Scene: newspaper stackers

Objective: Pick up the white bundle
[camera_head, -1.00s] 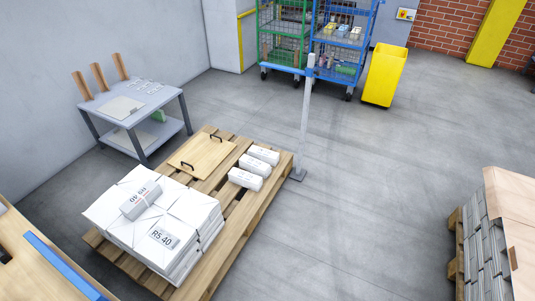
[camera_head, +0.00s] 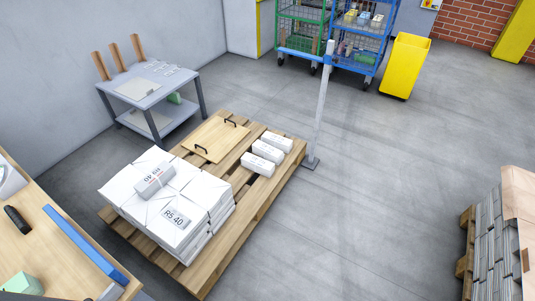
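A large stack of white bundles (camera_head: 140,195) lies on the near left part of a wooden pallet (camera_head: 225,262). A label reading "RS 40" (camera_head: 173,217) is on its top, and a small white packet (camera_head: 153,179) with dark print lies on it. Three smaller white bundles lie in a row at the pallet's right side: a far one (camera_head: 277,142), a middle one (camera_head: 268,152) and a near one (camera_head: 257,164). I cannot tell which of these is the task's white bundle. Neither of my grippers is in view.
A wooden board with black handles (camera_head: 216,139) lies on the pallet. A post (camera_head: 321,110) stands at its right corner. A grey cart (camera_head: 150,85), wheeled cages (camera_head: 355,45) and a yellow bin (camera_head: 405,65) stand behind. A wooden table (camera_head: 40,245) fills the lower left.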

